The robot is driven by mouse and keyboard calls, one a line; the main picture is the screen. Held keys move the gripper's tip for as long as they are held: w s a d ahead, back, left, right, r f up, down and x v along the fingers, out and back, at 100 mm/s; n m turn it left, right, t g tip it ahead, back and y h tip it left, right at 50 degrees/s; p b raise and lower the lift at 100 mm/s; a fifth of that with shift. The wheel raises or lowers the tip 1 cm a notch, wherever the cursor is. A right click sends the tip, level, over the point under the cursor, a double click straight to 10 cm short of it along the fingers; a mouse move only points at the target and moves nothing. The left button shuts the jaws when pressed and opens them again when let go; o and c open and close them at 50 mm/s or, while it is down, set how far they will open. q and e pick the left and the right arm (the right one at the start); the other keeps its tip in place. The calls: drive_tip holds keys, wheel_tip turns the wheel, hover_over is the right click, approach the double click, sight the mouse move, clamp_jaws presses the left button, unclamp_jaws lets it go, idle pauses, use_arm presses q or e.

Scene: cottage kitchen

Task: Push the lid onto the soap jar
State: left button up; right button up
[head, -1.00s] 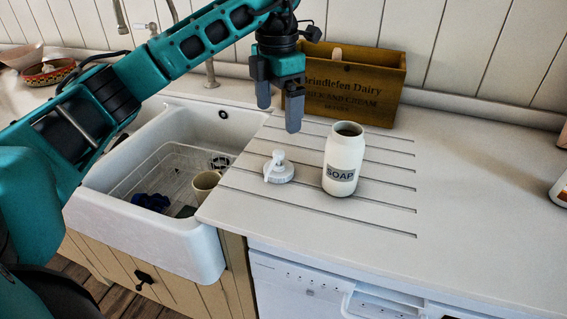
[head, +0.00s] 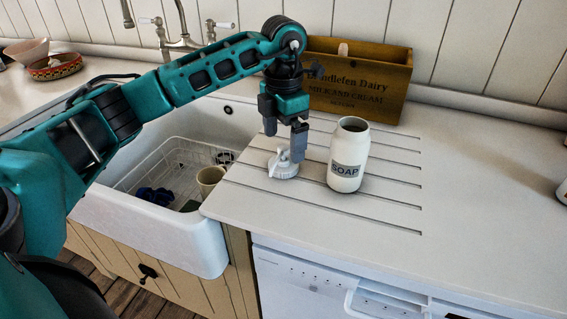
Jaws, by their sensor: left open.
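The soap jar (head: 348,156) is a white, open-topped jar with a grey SOAP label, standing upright on the grooved part of the counter. The lid (head: 284,168) is a white pump top lying on the counter to the left of the jar, apart from it. My left gripper (head: 285,142) points down just above the lid, open, with its fingers at the height of the pump head. One finger hides part of the pump head. I cannot tell whether the fingers touch it. My right gripper is not in view.
A wooden dairy crate (head: 360,82) stands behind the jar against the wall. The sink (head: 150,232) at the left holds a wire rack, a mug (head: 209,180) and a dark blue item.

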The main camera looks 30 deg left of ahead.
use_arm(q)
drive_tip(key=shift+s+f, duration=0.1)
drive_tip(key=shift+f, duration=2.5)
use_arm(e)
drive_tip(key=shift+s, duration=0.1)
use_arm(q)
drive_tip(key=c, duration=1.1)
drive_tip(key=shift+r, duration=0.2)
wheel_tip(320, 180, up, 20)
drive_tip(key=p, duration=0.2)
drive_tip(key=shift+f+p, duration=0.15)
drive_tip(key=shift+p, duration=0.2)
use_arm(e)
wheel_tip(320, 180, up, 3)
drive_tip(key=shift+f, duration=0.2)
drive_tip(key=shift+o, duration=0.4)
